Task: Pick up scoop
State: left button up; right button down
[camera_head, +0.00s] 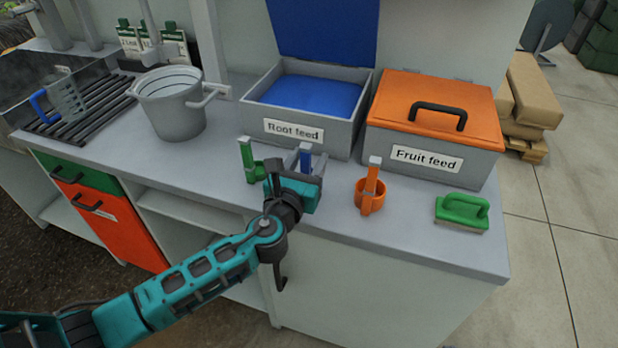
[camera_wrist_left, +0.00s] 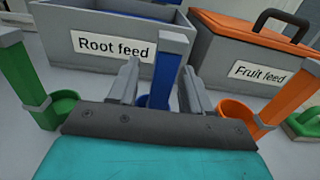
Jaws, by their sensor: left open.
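Three scoops stand in a row on the bench: a green one (camera_head: 247,163), a blue one (camera_head: 305,155) and an orange one (camera_head: 370,188). My left gripper (camera_head: 306,165) is open at the blue scoop. In the left wrist view the blue handle (camera_wrist_left: 165,75) shows between the two spread fingers (camera_wrist_left: 158,88), with no clear contact. The blue scoop's lower part is hidden by my gripper. In that view the green scoop (camera_wrist_left: 25,75) is on the left and the orange scoop (camera_wrist_left: 285,95) on the right.
Behind the scoops stand the open "Root feed" bin (camera_head: 340,133) with blue contents and the closed "Fruit feed" bin (camera_head: 440,100) with an orange lid. A green brush (camera_head: 462,211) lies to the right. A grey bucket (camera_head: 175,110) and a jug (camera_head: 67,98) stand left.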

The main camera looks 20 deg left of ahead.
pick_arm(q)
jog(key=shift+w, duration=0.65)
jog(key=shift+c, duration=0.5)
grip_shut()
